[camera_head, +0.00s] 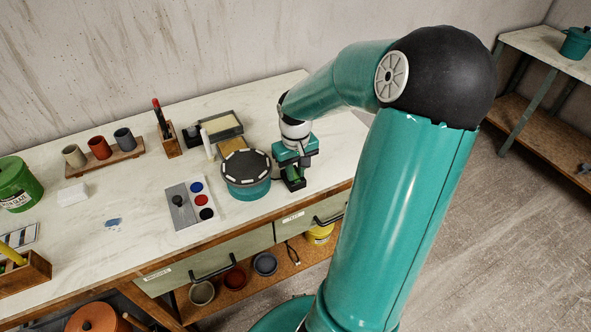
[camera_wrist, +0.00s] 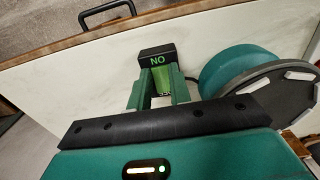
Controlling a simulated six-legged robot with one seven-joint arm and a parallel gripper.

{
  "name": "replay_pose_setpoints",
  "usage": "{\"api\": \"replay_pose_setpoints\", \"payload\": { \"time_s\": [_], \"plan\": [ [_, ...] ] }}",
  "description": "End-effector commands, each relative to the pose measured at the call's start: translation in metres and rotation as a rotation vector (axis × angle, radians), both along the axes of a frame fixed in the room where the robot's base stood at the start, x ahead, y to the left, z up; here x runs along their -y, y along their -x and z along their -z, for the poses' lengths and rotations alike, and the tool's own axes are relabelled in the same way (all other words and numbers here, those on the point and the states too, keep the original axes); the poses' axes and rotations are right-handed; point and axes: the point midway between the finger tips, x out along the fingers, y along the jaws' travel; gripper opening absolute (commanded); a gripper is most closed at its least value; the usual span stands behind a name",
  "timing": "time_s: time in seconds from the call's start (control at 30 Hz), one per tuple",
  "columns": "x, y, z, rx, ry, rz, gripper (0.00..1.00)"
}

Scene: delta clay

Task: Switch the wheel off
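The wheel (camera_head: 246,172) is a teal drum with a dark round top edged with pale marks, on the worktable. It also shows at the right of the wrist view (camera_wrist: 238,72). Just right of it stands a small dark switch box (camera_head: 296,184) with a green part. My gripper (camera_head: 293,165) is right over the box. In the wrist view my gripper (camera_wrist: 160,84) has its fingers apart, with the green part between them; contact cannot be told.
A white bottle (camera_head: 207,145) and a framed tray (camera_head: 222,127) stand behind. Drawer handles (camera_head: 329,217) stick out in front. The table's left middle is mostly clear.

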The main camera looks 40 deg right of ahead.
Motion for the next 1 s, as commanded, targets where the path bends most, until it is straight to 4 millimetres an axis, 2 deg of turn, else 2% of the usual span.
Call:
{"api": "replay_pose_setpoints", "payload": {
  "time_s": [0.27,0.7,1.0],
  "plan": [
    [0.0004,-0.0012,-0.0005,-0.017,-0.005,0.0,0.0],
    [0.002,-0.0075,-0.0018,-0.214,-0.063,-0.002,0.0],
    [0.0025,-0.0075,-0.0025,-0.251,-0.073,0.0,0.0]
  ]
}}
